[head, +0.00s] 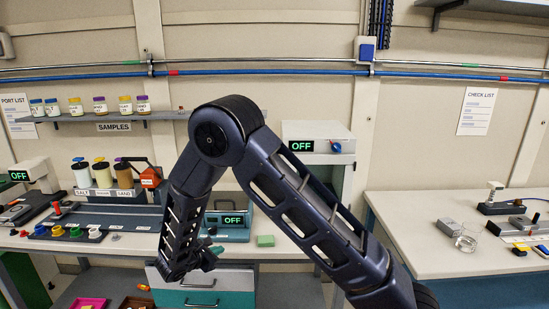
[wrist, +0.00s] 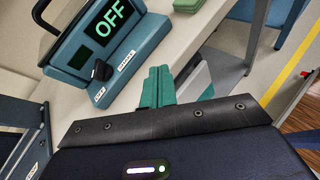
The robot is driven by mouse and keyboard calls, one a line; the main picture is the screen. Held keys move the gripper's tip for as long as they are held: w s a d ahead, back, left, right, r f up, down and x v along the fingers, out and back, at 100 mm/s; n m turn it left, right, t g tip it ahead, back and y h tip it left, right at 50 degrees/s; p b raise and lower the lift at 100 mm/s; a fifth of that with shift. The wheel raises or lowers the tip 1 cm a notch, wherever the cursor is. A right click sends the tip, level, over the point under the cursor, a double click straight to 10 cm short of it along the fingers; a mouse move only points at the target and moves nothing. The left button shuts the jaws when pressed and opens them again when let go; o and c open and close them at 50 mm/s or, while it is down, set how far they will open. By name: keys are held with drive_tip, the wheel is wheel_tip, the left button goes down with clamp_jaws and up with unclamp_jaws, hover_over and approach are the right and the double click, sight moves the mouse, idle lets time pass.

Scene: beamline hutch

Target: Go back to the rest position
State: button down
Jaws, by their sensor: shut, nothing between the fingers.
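My gripper (head: 211,256) hangs at the end of my bent arm, in front of the left bench's front edge in the head view. In the wrist view its green fingers (wrist: 160,88) are closed together with nothing between them. They point toward the bench edge, near a teal box with a lit OFF display (wrist: 103,28). That box (head: 235,222) also stands on the bench behind my forearm in the head view. My arm hides part of the bench and wall.
A green block (head: 265,241) lies near the bench edge. Sample jars stand on a wall shelf (head: 105,117), and coloured rings lie on a dark tray (head: 67,233). A white OFF unit (head: 318,143) is behind my arm. The right bench (head: 425,230) has clear room at its left.

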drive_tip(key=w+d+r+m+g, duration=0.1)
drive_tip(key=d+r+m+g, duration=0.25)
drive_tip(key=d+r, duration=0.5)
drive_tip(key=w+d+r+m+g, duration=0.2)
drive_tip(key=d+r+m, duration=0.3)
drive_tip(key=d, duration=0.7)
drive_tip(key=w+d+r+m+g, duration=0.1)
drive_tip(key=d+r+m+g, duration=0.2)
drive_tip(key=d+r+m, duration=0.5)
drive_tip(key=s+d+r+m+t+y, duration=0.1)
drive_tip(key=s+d+r+m+y, duration=0.2)
drive_tip(key=s+d, duration=0.6)
drive_tip(key=s+d+r+m+y, duration=0.3)
drive_tip(key=s+d+r+m, duration=0.4)
drive_tip(key=s+d, duration=0.2)
drive_tip(key=shift+s+d+t+y, duration=0.35)
drive_tip(key=shift+d+y, duration=0.05)
drive_tip(key=shift+d, duration=0.8)
